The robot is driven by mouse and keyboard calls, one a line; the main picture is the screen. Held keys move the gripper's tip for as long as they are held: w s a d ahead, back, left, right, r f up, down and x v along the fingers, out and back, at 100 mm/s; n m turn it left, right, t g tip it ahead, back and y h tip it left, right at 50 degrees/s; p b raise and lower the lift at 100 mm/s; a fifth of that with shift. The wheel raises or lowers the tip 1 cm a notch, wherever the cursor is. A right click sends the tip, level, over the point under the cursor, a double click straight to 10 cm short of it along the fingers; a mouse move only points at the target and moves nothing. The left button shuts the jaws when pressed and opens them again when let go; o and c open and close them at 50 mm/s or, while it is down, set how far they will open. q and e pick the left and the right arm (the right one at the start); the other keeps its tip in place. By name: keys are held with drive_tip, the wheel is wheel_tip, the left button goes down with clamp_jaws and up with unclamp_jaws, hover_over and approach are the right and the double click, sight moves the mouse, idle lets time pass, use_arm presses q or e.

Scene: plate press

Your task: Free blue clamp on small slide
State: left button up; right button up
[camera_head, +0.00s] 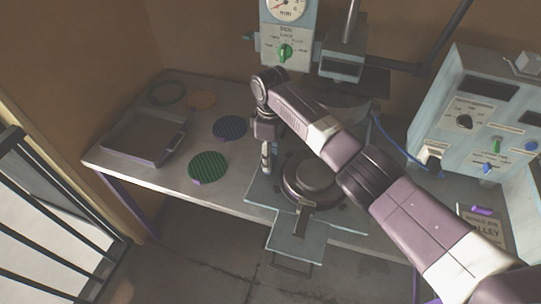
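My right arm comes in from the lower right and reaches over the press. Its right gripper (266,165) points down at the left edge of the pale blue-grey press base. I cannot tell whether its fingers are open or shut, or whether they touch anything. A small pale slide-like plate (285,250) juts out at the front of the base, below a dark round press part (312,180). I cannot make out a blue clamp; the arm and gripper cover part of the press. My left gripper is not in view.
A green disc (208,167), a blue disc (230,127), an orange disc (201,100) and a dark ring (168,94) lie on the table left of the press. A grey tray (133,152) is at the left. A control box (480,120) stands at the right.

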drive_tip(key=shift+r, duration=0.1)
wheel_tip(320, 180, up, 12)
idle(0.5)
idle(0.6)
